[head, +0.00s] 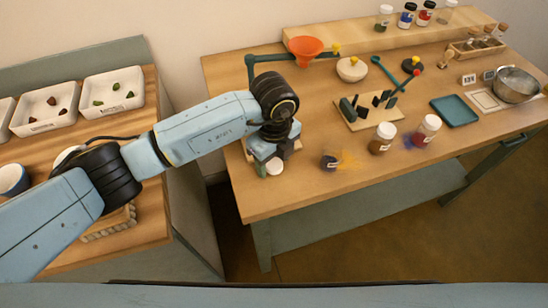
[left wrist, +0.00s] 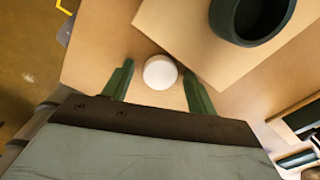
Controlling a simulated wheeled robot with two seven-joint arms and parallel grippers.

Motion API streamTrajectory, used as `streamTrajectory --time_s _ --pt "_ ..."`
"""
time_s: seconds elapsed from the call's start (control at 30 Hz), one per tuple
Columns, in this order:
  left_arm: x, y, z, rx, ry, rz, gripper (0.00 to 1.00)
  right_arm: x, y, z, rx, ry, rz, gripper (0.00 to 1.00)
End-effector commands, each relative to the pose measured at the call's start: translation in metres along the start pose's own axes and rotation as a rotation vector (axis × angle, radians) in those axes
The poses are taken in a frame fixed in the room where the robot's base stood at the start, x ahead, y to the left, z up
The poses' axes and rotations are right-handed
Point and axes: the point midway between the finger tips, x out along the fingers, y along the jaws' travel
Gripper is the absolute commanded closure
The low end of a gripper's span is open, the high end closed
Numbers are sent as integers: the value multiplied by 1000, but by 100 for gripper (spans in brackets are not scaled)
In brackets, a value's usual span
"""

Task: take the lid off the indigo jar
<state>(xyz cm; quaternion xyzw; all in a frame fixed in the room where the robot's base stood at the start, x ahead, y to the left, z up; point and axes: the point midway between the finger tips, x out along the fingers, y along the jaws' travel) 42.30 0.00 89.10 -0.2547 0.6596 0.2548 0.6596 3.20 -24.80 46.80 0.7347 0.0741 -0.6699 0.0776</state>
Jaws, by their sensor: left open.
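A small dark blue jar (head: 329,161), which looks like the indigo one, stands near the table's front edge beside a yellow-orange powder patch. I see no white lid on it, but it is too small to be sure. A white round lid-like piece (head: 275,167) is at the front left of the table, just by my left gripper (head: 265,166). In the left wrist view the white disc (left wrist: 160,72) shows between the tips of my open, green-fingered left gripper (left wrist: 157,70). I cannot tell whether the fingers touch it. My right gripper is out of view.
A wooden board (left wrist: 185,35) with a dark green cup-like ring (left wrist: 250,18) lies close to the left fingers. Brown (head: 381,139) and red (head: 427,130) jars with white lids stand right of the blue jar. An orange funnel (head: 306,48) is behind my arm.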

Motion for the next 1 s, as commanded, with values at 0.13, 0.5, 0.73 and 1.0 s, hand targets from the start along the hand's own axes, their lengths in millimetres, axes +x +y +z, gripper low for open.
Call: streamTrajectory --time_s 0.13,0.5,0.73,1.0 --pt "-5 0 0 0 0 0 42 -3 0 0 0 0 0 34" --pt "-74 -1 1 1 -2 -4 42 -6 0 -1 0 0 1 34" --pt "-112 0 0 1 -1 -2 42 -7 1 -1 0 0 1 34" --pt "-124 0 0 0 0 0 42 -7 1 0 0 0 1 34"
